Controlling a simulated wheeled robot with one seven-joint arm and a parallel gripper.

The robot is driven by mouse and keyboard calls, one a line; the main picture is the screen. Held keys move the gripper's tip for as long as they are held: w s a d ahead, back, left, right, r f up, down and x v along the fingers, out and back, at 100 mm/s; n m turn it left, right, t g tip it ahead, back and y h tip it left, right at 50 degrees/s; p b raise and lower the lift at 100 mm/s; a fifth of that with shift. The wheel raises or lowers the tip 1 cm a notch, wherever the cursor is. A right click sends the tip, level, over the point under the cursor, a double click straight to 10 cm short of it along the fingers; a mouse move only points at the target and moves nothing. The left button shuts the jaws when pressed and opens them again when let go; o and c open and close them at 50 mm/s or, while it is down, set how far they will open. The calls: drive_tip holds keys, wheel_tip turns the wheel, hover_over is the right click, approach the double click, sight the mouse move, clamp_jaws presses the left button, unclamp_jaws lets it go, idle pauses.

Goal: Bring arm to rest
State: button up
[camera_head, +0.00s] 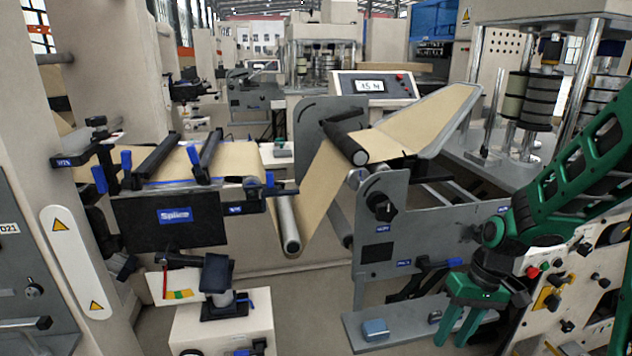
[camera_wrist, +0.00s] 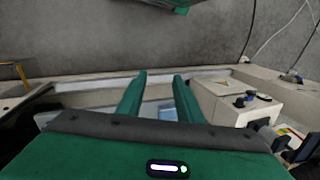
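My gripper (camera_head: 453,341) is at the lower right of the head view, at the end of my green arm. Its two green fingers point down, over the right part of a grey shelf (camera_head: 402,322). In the wrist view my gripper (camera_wrist: 159,76) shows its two fingers apart with a clear gap between them. Nothing is held between them. A pale blue surface shows beyond and between the fingers. My arm is bent and comes in from the right edge of the head view.
A blue block (camera_head: 375,329) lies on the shelf left of my gripper. A panel with knobs and a red button (camera_head: 533,271) is close on the right. The splice table (camera_head: 215,158) and brown paper web (camera_head: 327,180) are farther left. Grey floor (camera_wrist: 130,40) shows in the wrist view.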

drive_tip(key=s+d+r+m+h, duration=0.1)
drive_tip(key=s+d+r+m, duration=0.2)
drive_tip(key=s+d+r, duration=0.2)
drive_tip(key=s+d+r+m+t+h, duration=0.1)
drive_tip(key=s+d+r+m, duration=0.3)
drive_tip(key=s+r, duration=0.5)
drive_tip(key=s+d, duration=0.1)
drive_tip(key=s, duration=0.4)
drive_tip(key=shift+s+d+h, duration=0.2)
drive_tip(key=shift+d+h, duration=0.1)
drive_tip(key=shift+d, duration=0.1)
drive_tip(key=shift+r, duration=0.1)
drive_tip(key=shift+w+f, duration=0.25)
drive_tip(key=shift+w, duration=0.4)
